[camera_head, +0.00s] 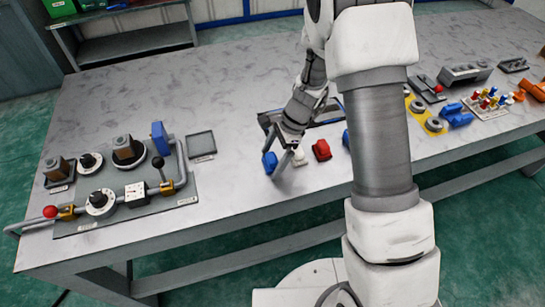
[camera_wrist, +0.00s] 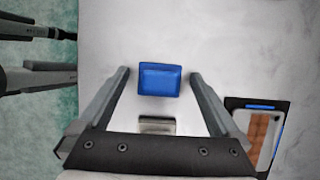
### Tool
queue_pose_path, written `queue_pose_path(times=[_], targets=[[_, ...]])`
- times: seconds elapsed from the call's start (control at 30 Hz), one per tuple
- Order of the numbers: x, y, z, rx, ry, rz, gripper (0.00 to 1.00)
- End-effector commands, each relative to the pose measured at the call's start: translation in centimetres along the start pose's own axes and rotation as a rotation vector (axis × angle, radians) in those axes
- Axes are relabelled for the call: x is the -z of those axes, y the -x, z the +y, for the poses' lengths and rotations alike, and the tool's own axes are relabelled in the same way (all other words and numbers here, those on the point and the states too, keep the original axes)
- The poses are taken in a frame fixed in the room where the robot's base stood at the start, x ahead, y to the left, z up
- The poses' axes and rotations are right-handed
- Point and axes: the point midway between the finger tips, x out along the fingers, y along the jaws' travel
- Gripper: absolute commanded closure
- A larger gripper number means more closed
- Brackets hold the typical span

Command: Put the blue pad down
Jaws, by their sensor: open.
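The blue pad (camera_head: 270,162) is a small blue block near the front edge of the grey table. In the wrist view the blue pad (camera_wrist: 160,80) appears between the two finger ends, with a gap on each side. It appears to rest on the tabletop. My gripper (camera_head: 274,164) points down at it with its fingers spread; the wrist view also shows my gripper (camera_wrist: 160,71) open. In the head view, a finger partly hides the pad's right side.
A white block (camera_head: 299,157) and a red block (camera_head: 321,150) sit just right of the pad. A board (camera_head: 150,214) with pipes, dials and a lever stands at the left. A flat grey tray (camera_head: 201,145) lies beside it. Yellow, blue and orange parts are at the right.

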Motion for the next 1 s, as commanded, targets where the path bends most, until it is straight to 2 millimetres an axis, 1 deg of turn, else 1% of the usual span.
queue_pose_path(times=[0.07,0.17,0.5,0.6,0.7,0.93,1.0], targets=[[-0.2,0.3,0.0,0.000,0.000,0.000,0.01],[-0.2,1.4,-0.1,0.003,0.001,0.000,0.01],[-0.2,8.7,-0.1,0.004,0.001,0.001,0.01],[-0.1,10.3,-0.1,0.004,0.000,0.001,0.01],[-0.1,11.5,-0.1,0.002,0.001,0.000,0.01],[-0.2,12.5,0.1,0.002,0.006,0.001,0.01],[-0.4,13.2,0.3,0.010,0.031,0.006,0.01]])
